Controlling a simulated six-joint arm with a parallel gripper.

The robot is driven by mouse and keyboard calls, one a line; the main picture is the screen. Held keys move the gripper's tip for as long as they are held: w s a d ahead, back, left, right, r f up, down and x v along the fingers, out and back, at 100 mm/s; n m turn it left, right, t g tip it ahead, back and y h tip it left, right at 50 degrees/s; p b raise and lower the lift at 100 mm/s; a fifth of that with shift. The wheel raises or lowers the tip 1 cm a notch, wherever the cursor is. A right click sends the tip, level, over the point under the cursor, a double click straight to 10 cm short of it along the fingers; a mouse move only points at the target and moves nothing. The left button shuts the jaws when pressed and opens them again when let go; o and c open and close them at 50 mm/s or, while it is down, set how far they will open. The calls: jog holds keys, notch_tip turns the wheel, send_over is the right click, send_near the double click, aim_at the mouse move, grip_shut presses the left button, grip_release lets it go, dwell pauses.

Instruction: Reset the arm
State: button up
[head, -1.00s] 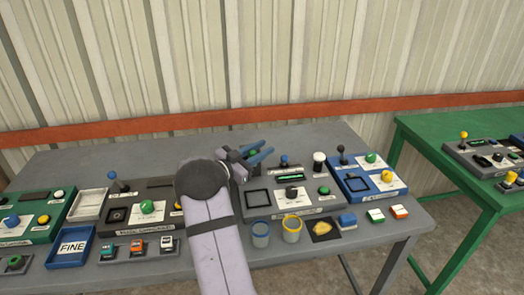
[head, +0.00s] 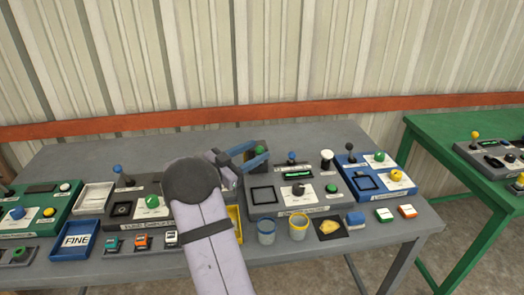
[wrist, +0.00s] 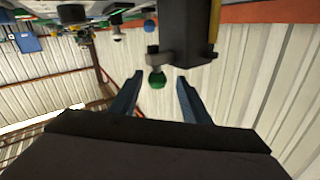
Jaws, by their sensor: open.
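My gripper (head: 246,157) is above the back part of the grey table (head: 310,138), near the middle. Its two blue fingers are apart in the head view. The wrist view also shows the fingers (wrist: 157,97) spread. A green knob (wrist: 157,78) on a dark post shows between and beyond the fingertips in the wrist view. I cannot tell whether a finger touches it. My arm hides part of the panels in the middle of the table.
Control panels line the table: a green one (head: 40,238), a dark grey one (head: 262,209) and a blue one (head: 354,171). Two cups, one blue-grey (head: 266,236) and one yellow-rimmed (head: 298,231), stand in front. A green table (head: 430,135) is at right. A corrugated wall (head: 250,60) stands behind.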

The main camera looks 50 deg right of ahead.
jog(key=shift+a, duration=0.55)
jog(key=shift+r, duration=0.1)
